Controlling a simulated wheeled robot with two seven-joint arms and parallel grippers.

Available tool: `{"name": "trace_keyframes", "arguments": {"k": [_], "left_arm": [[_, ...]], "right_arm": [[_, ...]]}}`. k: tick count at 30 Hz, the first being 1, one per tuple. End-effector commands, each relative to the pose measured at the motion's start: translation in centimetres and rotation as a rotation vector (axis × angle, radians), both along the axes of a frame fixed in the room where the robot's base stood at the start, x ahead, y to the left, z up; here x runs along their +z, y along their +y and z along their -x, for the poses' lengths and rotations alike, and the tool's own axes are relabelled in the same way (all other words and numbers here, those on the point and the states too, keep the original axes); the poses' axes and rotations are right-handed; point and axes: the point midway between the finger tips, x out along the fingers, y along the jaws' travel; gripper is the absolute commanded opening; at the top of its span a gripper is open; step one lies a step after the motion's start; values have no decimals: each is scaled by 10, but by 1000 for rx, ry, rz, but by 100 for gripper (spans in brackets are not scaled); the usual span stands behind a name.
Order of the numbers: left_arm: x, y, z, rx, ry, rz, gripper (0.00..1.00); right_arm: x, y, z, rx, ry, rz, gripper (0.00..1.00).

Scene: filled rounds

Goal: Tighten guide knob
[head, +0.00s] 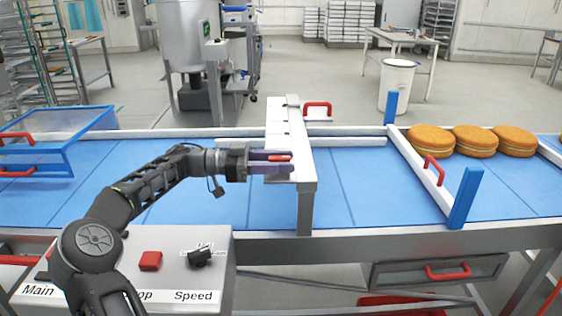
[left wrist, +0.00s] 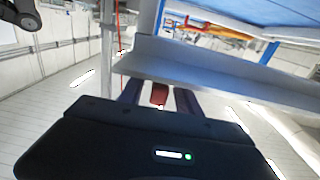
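The small red guide knob (head: 279,157) is at the grey-white bridge bracket (head: 307,200) over the blue conveyor. My left gripper (head: 277,162) reaches it from the left, with one dark finger on either side of the knob. In the left wrist view the red knob (left wrist: 158,95) shows between the two fingers (left wrist: 159,97), with a narrow gap on each side, so the gripper looks open around it. The knob's far end is hidden. My right gripper is in neither view.
Filled round cakes (head: 475,141) stand on the belt at the right, behind a white rail with a red handle (head: 434,170) and blue posts (head: 465,197). A control box (head: 150,262) stands at the front left. A blue-framed clear cover (head: 55,135) is at the far left.

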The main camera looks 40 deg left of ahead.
Motion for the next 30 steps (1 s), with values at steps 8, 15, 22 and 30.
{"name": "trace_keyframes", "arguments": {"k": [8,15,22,30], "left_arm": [[-2,10,7,2,1,0,40],[1,42,29,4,-2,6,40],[4,56,42,-5,-1,6,40],[0,64,47,1,0,0,40]], "right_arm": [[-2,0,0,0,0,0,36],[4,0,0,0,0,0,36],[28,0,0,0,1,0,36],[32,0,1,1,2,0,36]]}}
